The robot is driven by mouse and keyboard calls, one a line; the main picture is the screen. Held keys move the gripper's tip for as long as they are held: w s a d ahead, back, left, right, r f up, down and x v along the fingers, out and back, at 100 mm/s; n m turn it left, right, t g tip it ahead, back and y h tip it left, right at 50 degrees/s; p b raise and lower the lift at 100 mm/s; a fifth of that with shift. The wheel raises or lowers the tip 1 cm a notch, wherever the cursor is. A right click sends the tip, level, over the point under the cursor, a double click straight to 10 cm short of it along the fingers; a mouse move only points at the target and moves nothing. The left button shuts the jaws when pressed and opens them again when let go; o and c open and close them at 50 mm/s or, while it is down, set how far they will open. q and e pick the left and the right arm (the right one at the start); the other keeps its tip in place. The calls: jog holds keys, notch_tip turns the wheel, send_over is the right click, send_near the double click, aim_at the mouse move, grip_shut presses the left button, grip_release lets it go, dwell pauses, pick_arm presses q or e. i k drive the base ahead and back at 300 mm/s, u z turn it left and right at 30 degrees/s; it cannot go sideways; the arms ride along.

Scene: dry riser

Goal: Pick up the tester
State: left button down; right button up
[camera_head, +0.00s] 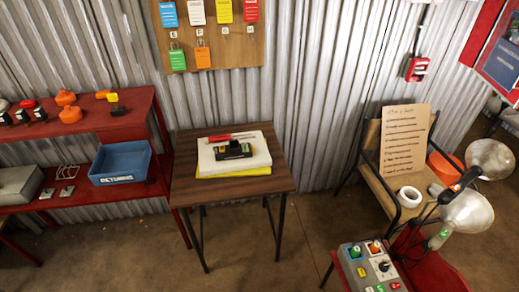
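A small black device with yellow parts (233,151) lies on a white book or box on the small brown table; it may be the tester, but its label is too small to read. A slim red tool (218,139) lies just behind it on the same white surface. The white book or box (207,166) rests on a yellow one (232,173) on the wooden table (190,193). Nothing covers the black device. Neither of my grippers shows in the head view.
A red shelf unit (85,125) on the left holds several items and a blue bin (121,162). A chair (378,180) with a paper sheet and white tape roll stands right. Metal lamps (466,214) and a grey control box (370,268) are at front right. Floor before the table is clear.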

aim_at(235, 150)
jog(key=i, duration=1)
jog(key=u, duration=0.1)
